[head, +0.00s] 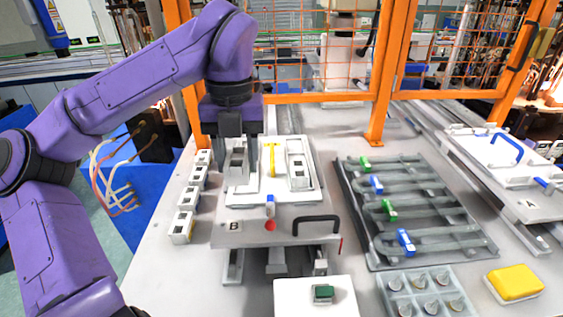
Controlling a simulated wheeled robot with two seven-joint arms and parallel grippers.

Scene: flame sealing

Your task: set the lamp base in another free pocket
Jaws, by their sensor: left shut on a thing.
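My left gripper (238,150) comes down from the upper left over the white plate of the fixture marked B (310,192). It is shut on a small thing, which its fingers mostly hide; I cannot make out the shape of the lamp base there. A pale block with dark openings (298,172) sits on the right of that plate, beside a yellow T-shaped piece (271,158). At the bottom right, a pale grey tray (402,283) has pockets with several grey round pieces (423,283) in them. My right gripper is not in view.
A row of white blocks with dark openings (184,222) stands left of the fixture. A black handle (316,219) rises at its front right. A dark rack with clamps (367,252) lies to the right, near a yellow block (515,281). An orange fence (379,85) stands behind.

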